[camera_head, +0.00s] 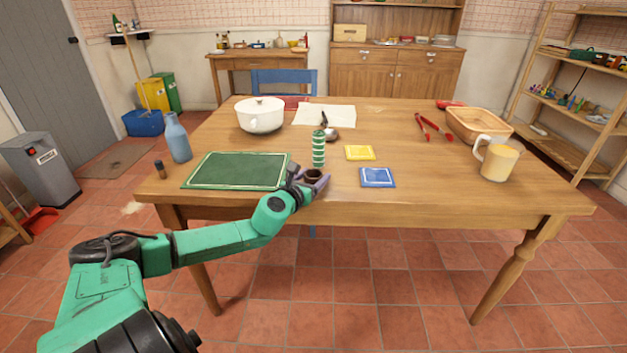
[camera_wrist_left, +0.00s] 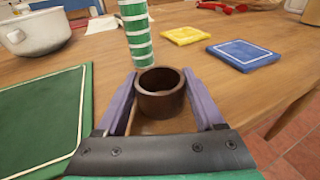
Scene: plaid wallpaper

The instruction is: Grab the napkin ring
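The napkin ring (camera_wrist_left: 160,97) is a short dark brown ring standing on the wooden table near its front edge. In the head view the napkin ring (camera_head: 313,176) is partly hidden by my left gripper (camera_head: 310,182). In the left wrist view my left gripper (camera_wrist_left: 161,105) has its two purple fingers apart, one on each side of the ring. A small gap seems to show between the ring and the left finger; contact on the right side is hard to tell. My right gripper is not in view.
A green-and-white striped cylinder (camera_head: 319,148) stands just behind the ring. A green placemat (camera_head: 238,170) lies to the left. Yellow (camera_head: 359,153) and blue (camera_head: 377,177) coasters lie to the right. A white pot (camera_head: 261,117) and blue bottle (camera_head: 177,138) stand farther left.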

